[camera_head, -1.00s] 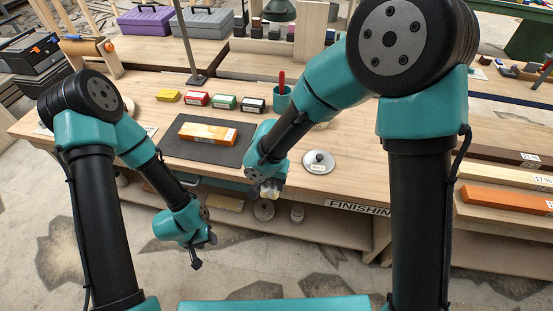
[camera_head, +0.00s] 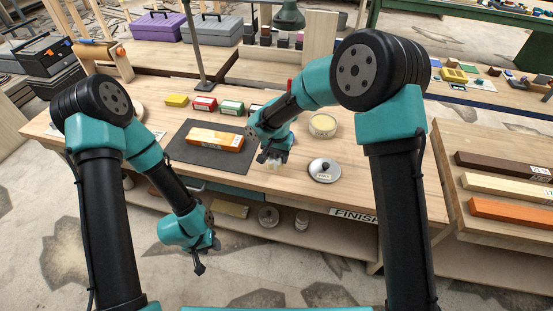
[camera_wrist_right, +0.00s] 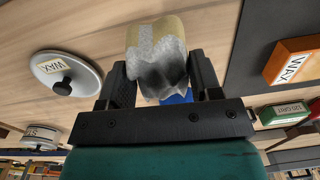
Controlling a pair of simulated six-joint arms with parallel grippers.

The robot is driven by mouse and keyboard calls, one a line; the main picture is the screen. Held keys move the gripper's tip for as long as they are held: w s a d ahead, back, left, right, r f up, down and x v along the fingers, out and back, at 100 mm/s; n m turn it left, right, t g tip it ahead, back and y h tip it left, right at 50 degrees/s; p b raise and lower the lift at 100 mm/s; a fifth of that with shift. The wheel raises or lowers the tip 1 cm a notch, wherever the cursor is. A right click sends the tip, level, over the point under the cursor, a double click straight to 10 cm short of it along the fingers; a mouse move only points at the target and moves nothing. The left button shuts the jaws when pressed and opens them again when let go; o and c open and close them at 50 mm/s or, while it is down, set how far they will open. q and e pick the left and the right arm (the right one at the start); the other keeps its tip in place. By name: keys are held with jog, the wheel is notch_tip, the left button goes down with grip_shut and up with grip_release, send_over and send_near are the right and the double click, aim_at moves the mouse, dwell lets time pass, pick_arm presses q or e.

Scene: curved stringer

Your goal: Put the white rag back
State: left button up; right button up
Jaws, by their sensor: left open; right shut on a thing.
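The white rag (camera_wrist_right: 157,50) is a crumpled, off-white piece with a grey shaded side. My right gripper (camera_wrist_right: 160,88) is shut on it, with the rag between its two dark fingers in the right wrist view. In the head view my right gripper (camera_head: 272,158) is over the front part of the workbench, between the dark mat and the wax lid, and the rag is a small pale patch at its tip. My left gripper (camera_head: 205,252) is open and empty, low in front of the bench's front edge.
A dark mat (camera_head: 185,152) carries an orange wax block (camera_head: 215,138). A wax lid (camera_head: 325,170) lies right of my right gripper, with an open tin (camera_head: 322,125) behind it. Small yellow, red and green boxes (camera_head: 204,104) stand behind the mat. A post (camera_head: 197,50) rises behind them.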

aim_at(276, 159)
jog(key=shift+w, duration=0.75)
jog(key=shift+f, duration=1.85)
jog(key=o, duration=0.8)
jog(key=shift+f, duration=0.1)
jog(key=shift+o, duration=0.2)
notch_tip(276, 159, up, 12)
jog(key=shift+s+d+r, duration=0.1)
jog(key=shift+r, duration=0.05)
